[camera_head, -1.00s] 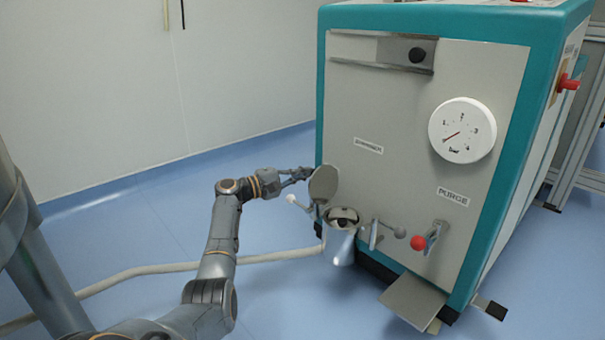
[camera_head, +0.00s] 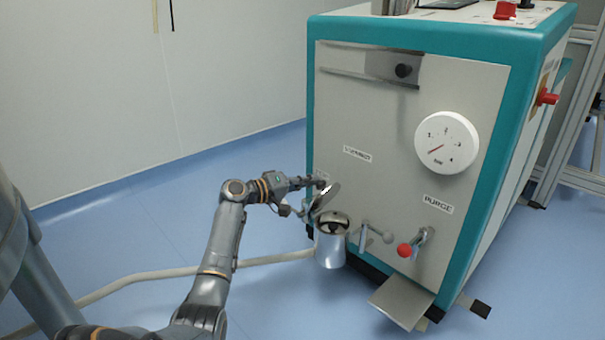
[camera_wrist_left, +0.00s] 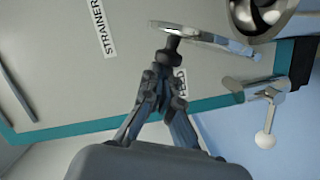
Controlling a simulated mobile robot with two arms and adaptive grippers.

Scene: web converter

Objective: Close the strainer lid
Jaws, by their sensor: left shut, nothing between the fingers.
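The strainer (camera_head: 331,245) is a shiny metal cup on the front of the teal and grey machine. Its mouth is still uncovered. The round lid (camera_head: 328,198) is tilted above the cup's left rear side. In the left wrist view the lid (camera_wrist_left: 215,40) shows nearly edge-on, beside the strainer's rim (camera_wrist_left: 238,22). My right gripper is not in view.
A white-knobbed feed valve (camera_wrist_left: 265,125) sits below the lid in the left wrist view. Right of the strainer are a grey-knobbed handle (camera_head: 387,237) and a red-knobbed purge valve (camera_head: 405,249). A pale hose (camera_head: 180,272) runs across the open blue floor.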

